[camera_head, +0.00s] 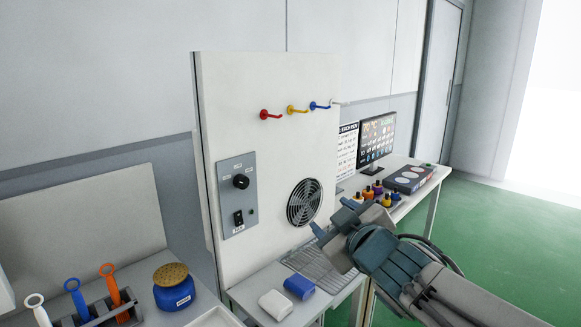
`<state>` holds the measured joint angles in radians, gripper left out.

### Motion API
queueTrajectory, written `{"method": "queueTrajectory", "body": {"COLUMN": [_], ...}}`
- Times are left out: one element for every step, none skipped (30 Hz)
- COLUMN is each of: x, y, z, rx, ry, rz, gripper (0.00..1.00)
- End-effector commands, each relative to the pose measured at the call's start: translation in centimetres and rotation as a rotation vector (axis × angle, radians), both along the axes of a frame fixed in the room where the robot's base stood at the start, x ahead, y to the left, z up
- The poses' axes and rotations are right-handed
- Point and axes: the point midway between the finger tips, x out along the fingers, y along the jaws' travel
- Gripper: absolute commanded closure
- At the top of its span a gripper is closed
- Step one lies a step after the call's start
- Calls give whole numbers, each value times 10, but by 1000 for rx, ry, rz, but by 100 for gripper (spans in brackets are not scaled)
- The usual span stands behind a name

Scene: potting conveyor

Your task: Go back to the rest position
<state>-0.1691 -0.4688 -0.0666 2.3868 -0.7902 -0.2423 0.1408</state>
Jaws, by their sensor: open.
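My gripper (332,241) is at the right of centre in the head view, at the end of my arm that comes in from the lower right. Its two fingers are apart, and I see nothing between them. It is in front of the white upright panel (262,190), to the right of the round fan grille (304,202). My gripper and arm hide part of the bench behind them.
A blue jar (174,288) and a rack (98,309) with several handled tools stand at lower left. A monitor (377,138) and small bottles (378,190) are behind. Green floor (500,225) is open at right.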

Motion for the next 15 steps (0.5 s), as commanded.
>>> {"method": "queueTrajectory", "body": {"x": [0, -1, -4, -7, -11, -18, -24, -31, -41, -49, -59, -71, -81, -91, -104], "y": [-13, -21, -33, -41, -49, -59, -65, -71, -77, -81, -84, -86, -87, -87, -86], "z": [-11, -20, -33, -43, -54, -68, -79, -90, -104, -115, -125, -137, -146, -154, -164], "rx": [14, 24, 39, 50, 63, 79, 92, 106, 123, 137, 152, 171, 186, 199, 217], "ry": [54, 92, 153, 202, 253, 321, 375, 429, 503, 560, 618, 695, 752, 807, 878], "rz": [-63, -104, -164, -209, -253, -309, -348, -386, -434, -467, -498, -536, -562, -583, -608], "gripper": [45, 45, 45, 45, 45, 45, 45, 45, 45, 45, 45, 45, 45, 45, 45]}}
